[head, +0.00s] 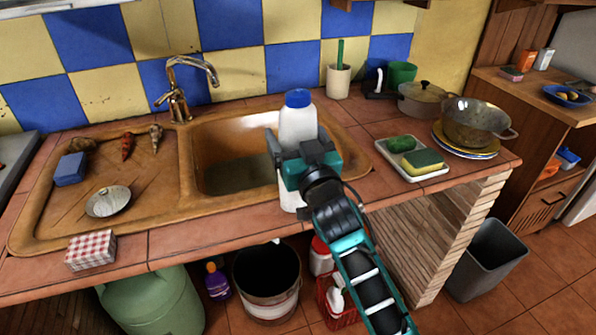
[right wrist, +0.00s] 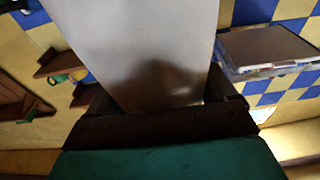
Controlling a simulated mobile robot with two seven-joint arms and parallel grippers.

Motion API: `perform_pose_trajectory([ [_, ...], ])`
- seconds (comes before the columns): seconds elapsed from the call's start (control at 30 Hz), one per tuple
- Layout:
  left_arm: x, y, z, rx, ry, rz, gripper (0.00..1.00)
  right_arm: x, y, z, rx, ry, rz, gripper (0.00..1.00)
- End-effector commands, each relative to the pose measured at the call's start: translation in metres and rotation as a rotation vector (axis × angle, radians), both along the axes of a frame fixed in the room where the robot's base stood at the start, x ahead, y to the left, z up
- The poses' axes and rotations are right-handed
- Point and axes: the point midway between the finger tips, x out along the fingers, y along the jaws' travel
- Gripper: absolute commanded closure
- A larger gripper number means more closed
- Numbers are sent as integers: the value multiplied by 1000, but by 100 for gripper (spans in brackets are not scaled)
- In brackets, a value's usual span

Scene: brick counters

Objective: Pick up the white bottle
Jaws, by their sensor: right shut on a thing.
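The white bottle (head: 297,124) with a blue cap stands upright in the head view, in front of the sink at the counter's front edge. My right gripper (head: 283,150) is shut on the bottle at its middle, and hides part of its body. Whether the bottle's base touches the counter is hard to tell. In the right wrist view the white bottle (right wrist: 140,40) fills the space between the fingers of my right gripper (right wrist: 165,100). My left gripper is not in view.
The brown sink (head: 225,180) lies behind the bottle. A tray (head: 432,173) with a sponge and a green item is to the right, near a pot (head: 475,122) on plates. A checked box (head: 91,250) sits at the front left. A grey bin (head: 487,262) stands on the floor.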

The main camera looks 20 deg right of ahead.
Motion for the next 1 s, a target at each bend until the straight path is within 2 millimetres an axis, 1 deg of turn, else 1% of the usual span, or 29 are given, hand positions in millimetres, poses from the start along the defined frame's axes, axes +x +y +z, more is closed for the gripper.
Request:
perform_pose_trajectory([
  [0.03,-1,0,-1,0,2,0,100,0,0,0,0,0,0,36],
  [0.13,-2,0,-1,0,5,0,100,0,0,0,0,0,0,46],
  [0.43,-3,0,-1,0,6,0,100,0,0,4,0,-5,0,46],
  [0.57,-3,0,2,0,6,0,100,0,0,14,-1,-8,0,46],
  [0.67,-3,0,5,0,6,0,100,0,0,28,-2,-10,0,46],
  [0.77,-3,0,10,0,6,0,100,0,0,49,-2,-11,0,46],
  [0.87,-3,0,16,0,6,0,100,0,0,76,-2,-13,1,46],
  [1.0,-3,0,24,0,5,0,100,0,0,118,0,-14,1,46],
])
